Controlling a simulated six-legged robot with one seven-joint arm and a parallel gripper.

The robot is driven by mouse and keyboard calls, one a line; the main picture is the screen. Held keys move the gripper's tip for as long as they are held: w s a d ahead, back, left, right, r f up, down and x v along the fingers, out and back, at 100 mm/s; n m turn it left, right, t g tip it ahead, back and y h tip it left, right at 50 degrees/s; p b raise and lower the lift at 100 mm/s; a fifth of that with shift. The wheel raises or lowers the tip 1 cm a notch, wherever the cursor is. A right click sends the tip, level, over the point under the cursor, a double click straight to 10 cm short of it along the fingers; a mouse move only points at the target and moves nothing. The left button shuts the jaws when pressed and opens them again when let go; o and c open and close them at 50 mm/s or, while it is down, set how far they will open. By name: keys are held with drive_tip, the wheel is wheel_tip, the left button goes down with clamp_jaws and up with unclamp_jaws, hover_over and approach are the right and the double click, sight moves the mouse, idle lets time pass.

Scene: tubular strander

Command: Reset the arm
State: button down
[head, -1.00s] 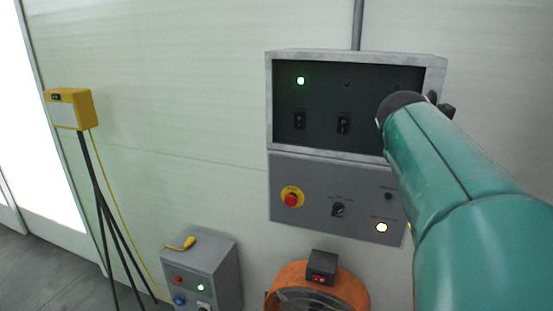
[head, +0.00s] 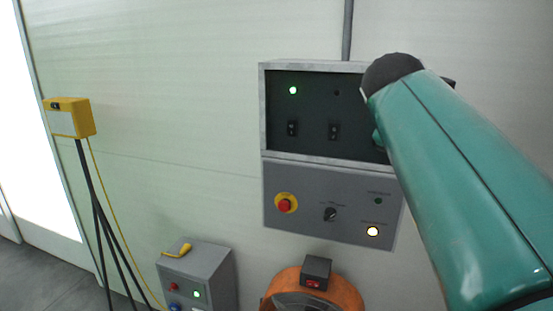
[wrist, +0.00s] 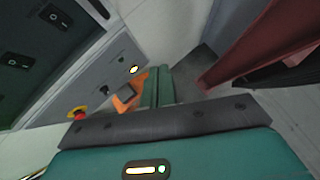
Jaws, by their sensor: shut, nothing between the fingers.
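My teal arm (head: 460,180) reaches up across the right of the head view, with its dark rounded end in front of the right side of the control box. In the wrist view my gripper (wrist: 165,122) shows as a dark bar across a teal body with a lit strip and a green light. It is shut and holds nothing.
The wall control box (head: 315,68) has black switches, a green light, a red stop button (head: 285,204) and a knob (head: 330,214). An orange machine (head: 345,290) and a grey box (head: 205,265) stand below. A yellow device (head: 82,118) stands left on a tripod. Wall space between is clear.

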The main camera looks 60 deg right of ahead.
drive_tip(key=w+a+f+m+t+y, duration=0.1)
drive_tip(key=w+a+f+m+t, duration=0.1)
drive_tip(key=w+a+f, duration=0.45)
drive_tip(key=w+a+f+m+t+y, duration=0.15)
drive_tip(key=w+a, duration=0.25)
drive_tip(key=w, duration=0.5)
drive_tip(key=w+a+f+m+t+y, duration=0.1)
drive_tip(key=w+a+f+m+t, duration=0.2)
drive_tip(key=w+a, duration=0.4)
drive_tip(key=w+a+f+m+y, duration=0.1)
drive_tip(key=a+f, duration=0.3)
drive_tip(key=a, duration=0.4)
drive_tip(key=w+a+f+m+t+y, duration=0.1)
drive_tip(key=w+a+f+m+y, duration=0.1)
drive_tip(key=a+f+m, duration=0.2)
drive_tip(key=w+a+f+m+y, duration=0.1)
drive_tip(key=a+f, duration=0.4)
drive_tip(key=a, duration=0.6)
drive_tip(key=shift+w+a+m+y, duration=0.35)
drive_tip(key=shift+m+y, duration=0.2)
drive_tip(key=shift+m, duration=0.7)
drive_tip(key=shift+d+t, duration=0.25)
